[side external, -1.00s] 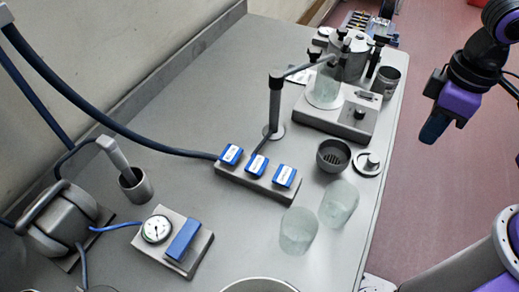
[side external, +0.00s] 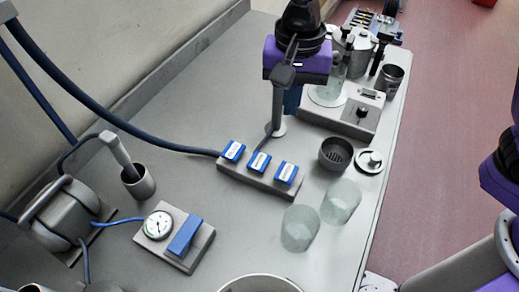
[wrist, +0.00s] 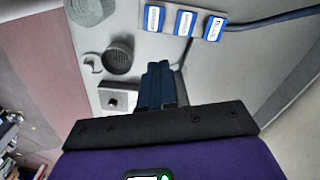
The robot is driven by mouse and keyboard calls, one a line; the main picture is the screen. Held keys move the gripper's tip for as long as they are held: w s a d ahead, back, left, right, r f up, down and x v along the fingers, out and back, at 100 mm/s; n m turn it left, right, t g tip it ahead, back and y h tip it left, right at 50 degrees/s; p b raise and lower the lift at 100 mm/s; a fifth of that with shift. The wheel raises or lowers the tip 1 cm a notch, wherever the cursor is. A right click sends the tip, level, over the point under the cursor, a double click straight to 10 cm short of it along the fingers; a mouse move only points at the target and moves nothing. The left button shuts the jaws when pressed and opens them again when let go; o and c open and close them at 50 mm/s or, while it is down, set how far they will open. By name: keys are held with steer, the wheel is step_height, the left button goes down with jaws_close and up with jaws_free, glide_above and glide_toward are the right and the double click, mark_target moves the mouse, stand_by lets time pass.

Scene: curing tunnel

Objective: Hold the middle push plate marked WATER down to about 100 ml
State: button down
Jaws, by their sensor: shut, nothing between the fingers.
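The middle push plate (side external: 260,162) is blue with a white label, between two similar plates on a grey block; it also shows in the wrist view (wrist: 185,22). The label is too small to read. My gripper (side external: 292,102) is in the air near the spout post (side external: 278,105), up the picture from the plates, partly hidden behind the spout head. In the wrist view its blue fingers (wrist: 158,85) are together and empty, apart from the plates. A clear glass vessel (side external: 323,94) stands on the scale (side external: 350,115), partly hidden by my gripper and the spout arm.
Two frosted glasses (side external: 300,228) (side external: 341,202), a dark perforated cup (side external: 335,154) and a round metal lid (side external: 371,160) are right of the plates. A gauge block (side external: 195,245) with a blue lever is at the front left. A blue hose (side external: 120,128) runs to the button block.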

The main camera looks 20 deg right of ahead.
mark_target(261, 161)
steer(key=shift+w+a+f+m, duration=0.15)
steer(key=shift+w+a+m, duration=0.15)
steer(key=shift+a+m, duration=0.45)
steer(key=shift+w+a+f+m, duration=0.1)
steer(key=shift+w+a+m, duration=0.35)
steer(key=shift+a, duration=0.5)
steer(key=shift+w+a+f+m, duration=0.15)
steer(key=shift+w+a+m, duration=0.05)
steer(key=shift+a+m, duration=0.6)
step_height(261, 161, down, 14)
steer(key=shift+s+d+f, duration=0.1)
steer(key=shift+s+f, duration=0.05)
steer(key=shift+f, duration=1.15)
stand_by(1.6)
step_height(261, 161, up, 15)
steer(key=shift+w+a, duration=0.2)
stand_by(0.4)
